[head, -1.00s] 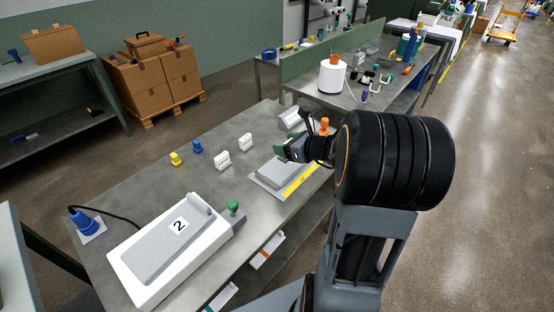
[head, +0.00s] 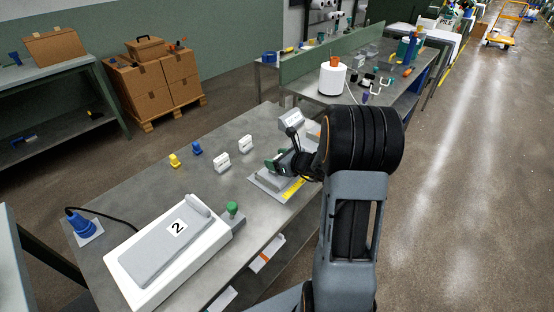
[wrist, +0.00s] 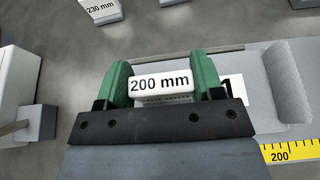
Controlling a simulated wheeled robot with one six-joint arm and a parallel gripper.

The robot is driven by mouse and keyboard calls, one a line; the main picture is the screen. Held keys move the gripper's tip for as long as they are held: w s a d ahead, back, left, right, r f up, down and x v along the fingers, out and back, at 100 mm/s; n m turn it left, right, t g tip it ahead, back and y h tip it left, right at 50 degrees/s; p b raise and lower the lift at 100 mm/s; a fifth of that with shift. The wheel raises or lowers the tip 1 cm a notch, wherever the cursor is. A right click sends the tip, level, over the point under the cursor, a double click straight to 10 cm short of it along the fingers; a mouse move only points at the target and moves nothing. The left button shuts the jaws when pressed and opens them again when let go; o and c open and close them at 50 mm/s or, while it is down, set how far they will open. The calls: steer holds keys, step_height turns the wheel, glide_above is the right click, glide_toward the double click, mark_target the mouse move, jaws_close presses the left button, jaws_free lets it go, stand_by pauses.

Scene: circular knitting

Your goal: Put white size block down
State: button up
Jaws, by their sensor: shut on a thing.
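My gripper (wrist: 162,85) has green fingers and is shut on a white size block (wrist: 161,84) marked "200 mm", seen in the wrist view. In the head view my gripper (head: 276,163) is low over the grey plate with a raised block on it (head: 257,180), which has a yellow ruler strip (head: 293,189). The held block cannot be made out there. The wrist view shows the ruler's "200" mark (wrist: 280,154) at lower right. I cannot tell whether the held block touches anything below. Another white block, marked "230 mm" (wrist: 101,10), stands apart.
White blocks (head: 222,162) (head: 246,144), a blue piece (head: 196,148) and a yellow piece (head: 174,160) stand on the bench. A large device marked "2" (head: 177,227) and a green knob (head: 232,208) are nearer. Bare bench top (head: 150,195) lies at left.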

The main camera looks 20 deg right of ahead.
steer(key=shift+f, duration=0.15)
steer(key=o, duration=0.9)
